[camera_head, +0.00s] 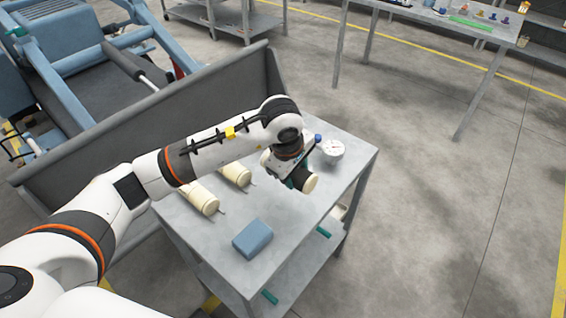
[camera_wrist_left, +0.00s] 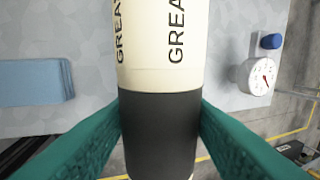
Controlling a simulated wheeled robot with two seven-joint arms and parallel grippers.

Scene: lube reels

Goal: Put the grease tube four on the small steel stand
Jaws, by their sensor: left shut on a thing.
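My left gripper (camera_head: 292,176) is shut on a grease tube (camera_head: 310,184), which I hold over the right part of a grey steel stand (camera_head: 290,229). In the left wrist view the tube (camera_wrist_left: 160,60) is cream with dark lettering and a black band between the teal fingers (camera_wrist_left: 160,110). Its number is not readable. Two more cream tubes lie on the stand, a nearer one (camera_head: 199,198) and a farther one (camera_head: 236,174), partly hidden by my left arm. I cannot tell whether the held tube touches the top. My right gripper is not in view.
A blue block (camera_head: 252,239) lies near the stand's front edge. A white dial gauge (camera_head: 332,149) stands at its far right corner. A dark panel (camera_head: 150,120) runs behind the stand. Clear top lies between the block and the held tube. A workbench (camera_head: 450,22) stands farther back.

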